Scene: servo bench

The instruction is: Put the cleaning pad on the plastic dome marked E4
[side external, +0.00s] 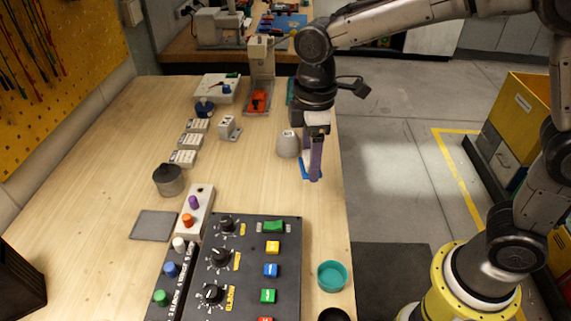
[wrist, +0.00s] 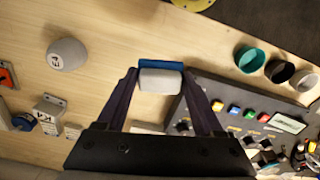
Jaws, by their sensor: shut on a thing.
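The cleaning pad (wrist: 160,78), white with a blue backing, is between the fingertips of my gripper (wrist: 159,73) in the wrist view. My gripper is shut on it. In the side view my gripper (side external: 311,172) points down near the table's right edge, with the pad's blue edge (side external: 304,169) showing beside the fingers. I cannot tell how high the pad is above the table. The plastic dome (side external: 288,144) is a pale grey rounded cap, just left of and behind my gripper. In the wrist view the dome (wrist: 67,53) shows a dark mark that looks like E4; nothing is on top.
A dark control panel (side external: 245,257) with knobs and coloured buttons stands in front. A teal cup (side external: 332,275) is to its right. A grey metal cylinder (side external: 168,180) and small white blocks (side external: 183,158) are at left. The wood between dome and panel is clear.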

